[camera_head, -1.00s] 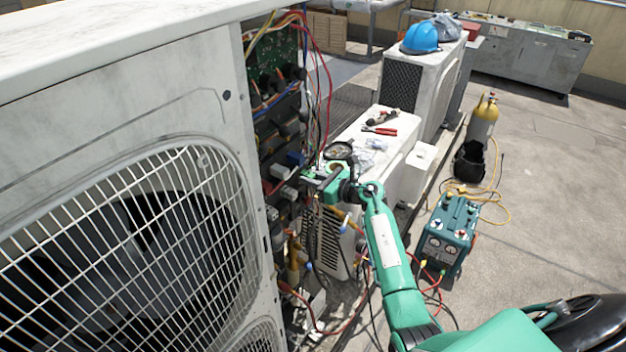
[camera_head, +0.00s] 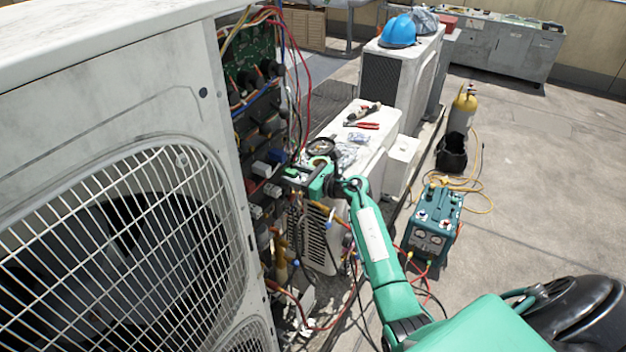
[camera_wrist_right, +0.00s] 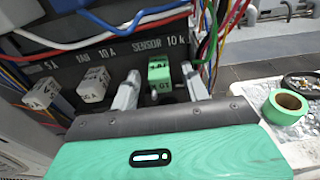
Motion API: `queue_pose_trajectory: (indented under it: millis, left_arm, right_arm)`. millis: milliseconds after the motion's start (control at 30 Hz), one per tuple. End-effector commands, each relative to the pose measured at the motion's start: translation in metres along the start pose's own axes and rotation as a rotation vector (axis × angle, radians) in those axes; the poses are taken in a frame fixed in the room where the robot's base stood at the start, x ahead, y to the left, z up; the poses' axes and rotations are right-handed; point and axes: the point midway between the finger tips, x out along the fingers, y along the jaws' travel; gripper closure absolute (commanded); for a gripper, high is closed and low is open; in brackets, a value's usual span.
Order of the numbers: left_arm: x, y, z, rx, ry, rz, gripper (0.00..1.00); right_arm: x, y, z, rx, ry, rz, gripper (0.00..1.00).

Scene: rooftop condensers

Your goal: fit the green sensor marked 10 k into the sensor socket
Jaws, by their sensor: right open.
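The green sensor (camera_wrist_right: 160,74) shows in the right wrist view, at the dark panel under the printed words SENSOR 10 k. Only part of the marking on its face can be read. The sensor socket is hidden behind it, and I cannot tell how deep the sensor sits. My right gripper (camera_wrist_right: 159,80) is open, with one finger on each side of the sensor; contact is not clear. In the head view my right gripper (camera_head: 287,172) reaches the open electrical bay of the big condenser, and the sensor cannot be made out. My left gripper is not in view.
White fuses (camera_wrist_right: 93,88) sit left of the sensor under 5 A and FAN 10 A labels. Loose coloured wires (camera_wrist_right: 212,45) hang close on the right. A green tape roll (camera_wrist_right: 285,106) lies on a white unit. The condenser's grille (camera_head: 120,240) fills the left.

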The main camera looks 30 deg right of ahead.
Motion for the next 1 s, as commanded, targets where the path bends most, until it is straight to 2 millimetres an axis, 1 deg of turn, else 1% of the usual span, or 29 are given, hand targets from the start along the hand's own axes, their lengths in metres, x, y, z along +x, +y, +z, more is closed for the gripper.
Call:
queue_pose_trajectory:
  millis: [167, 400, 500, 600, 700, 800, 1000]
  left_arm:
    - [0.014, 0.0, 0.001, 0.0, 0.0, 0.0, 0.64]
    - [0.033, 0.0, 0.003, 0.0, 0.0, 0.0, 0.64]
    - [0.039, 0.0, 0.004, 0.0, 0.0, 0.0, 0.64]
    - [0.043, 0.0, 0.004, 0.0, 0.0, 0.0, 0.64]
    - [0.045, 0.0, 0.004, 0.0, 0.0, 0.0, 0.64]
    - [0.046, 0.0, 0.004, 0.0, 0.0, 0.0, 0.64]
    - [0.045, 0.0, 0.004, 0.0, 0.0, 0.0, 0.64]
  right_arm:
    - [-0.03, -0.001, -0.005, -0.006, 0.004, -0.001, 0.53]
    - [-0.084, 0.0, -0.005, -0.006, 0.004, 0.001, 0.53]
    - [-0.102, 0.001, -0.004, -0.005, 0.002, 0.001, 0.53]
    - [-0.116, 0.0, -0.003, -0.004, 0.001, 0.001, 0.53]
    - [-0.125, 0.001, -0.002, -0.002, 0.001, 0.002, 0.53]
    - [-0.129, 0.001, 0.0, -0.002, 0.0, 0.002, 0.53]
    - [-0.129, 0.001, -0.002, 0.012, -0.002, 0.003, 0.53]
